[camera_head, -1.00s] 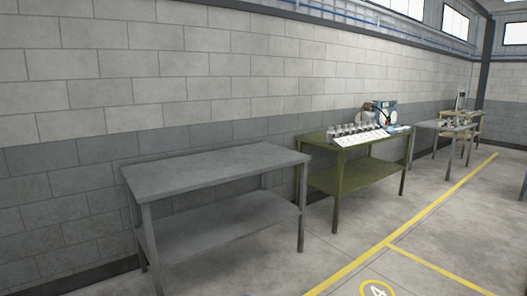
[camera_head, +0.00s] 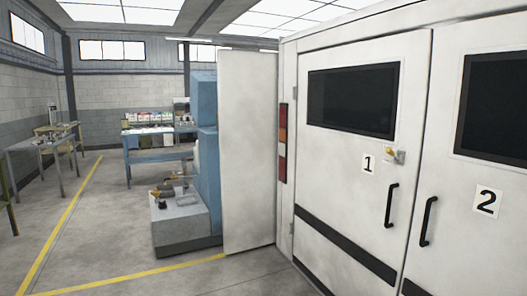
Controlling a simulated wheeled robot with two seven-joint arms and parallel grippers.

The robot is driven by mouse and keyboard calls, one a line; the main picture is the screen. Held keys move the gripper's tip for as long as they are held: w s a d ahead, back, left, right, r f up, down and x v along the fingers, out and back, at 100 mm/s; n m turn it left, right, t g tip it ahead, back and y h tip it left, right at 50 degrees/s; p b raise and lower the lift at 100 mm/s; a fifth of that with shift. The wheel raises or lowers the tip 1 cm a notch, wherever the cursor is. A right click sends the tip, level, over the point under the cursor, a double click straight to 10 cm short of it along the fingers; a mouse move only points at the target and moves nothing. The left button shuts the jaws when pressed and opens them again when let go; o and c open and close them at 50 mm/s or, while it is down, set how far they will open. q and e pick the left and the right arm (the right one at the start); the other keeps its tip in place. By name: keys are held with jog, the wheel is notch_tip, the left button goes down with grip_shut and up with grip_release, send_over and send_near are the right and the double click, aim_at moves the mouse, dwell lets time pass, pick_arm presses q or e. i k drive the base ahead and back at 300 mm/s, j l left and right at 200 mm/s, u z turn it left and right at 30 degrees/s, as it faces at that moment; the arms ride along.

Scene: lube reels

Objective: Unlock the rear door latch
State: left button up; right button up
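Two white rear doors stand at the right, marked 1 and 2. Door 1 (camera_head: 345,190) has a dark window, a black vertical handle (camera_head: 391,205) and a black stripe low down. A small latch (camera_head: 396,155) with a yellow part and a grey plate sits just below the window, right of the number 1 label. Door 2 (camera_head: 465,235) has its own dark window and black handle (camera_head: 428,221). Both doors look shut. The latch is small, so its exact position is hard to tell. Neither of my grippers is in view.
A white panel (camera_head: 247,150) stands out at the left of the doors, beside red and orange lights (camera_head: 283,140). Behind it are a blue cabinet and grey base (camera_head: 185,220). A blue shelf bench (camera_head: 155,150) stands farther back. Floor at the left is open.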

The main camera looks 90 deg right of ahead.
aim_at(390, 153)
jog(key=z, duration=3.65)
